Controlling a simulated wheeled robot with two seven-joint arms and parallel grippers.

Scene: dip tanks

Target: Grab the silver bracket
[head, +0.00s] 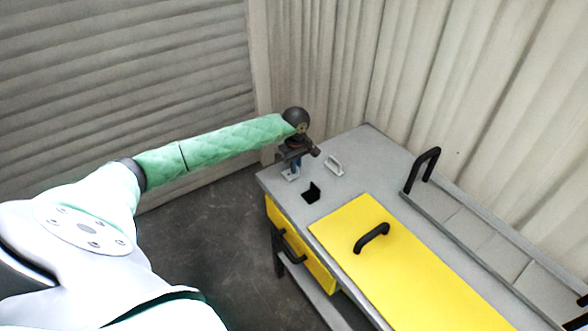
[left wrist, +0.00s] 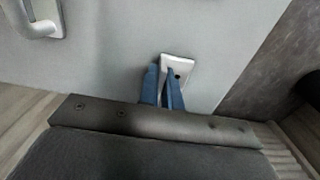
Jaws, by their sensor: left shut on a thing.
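The silver bracket (head: 290,175) is at the left back corner of the grey table top, right under my left gripper (head: 294,163). In the left wrist view the bracket (left wrist: 179,69) shows as a small bright plate with a dark hole. The blue fingers of my left gripper (left wrist: 168,92) are shut on it and hide part of it. I cannot tell whether the bracket touches the table or is slightly above it. My right gripper is not in view.
A pale U-shaped handle piece (head: 334,166) lies right of the bracket. A yellow lid (head: 400,262) with a black handle lies in front. A long grey tank (head: 470,232) with black handles stands right.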

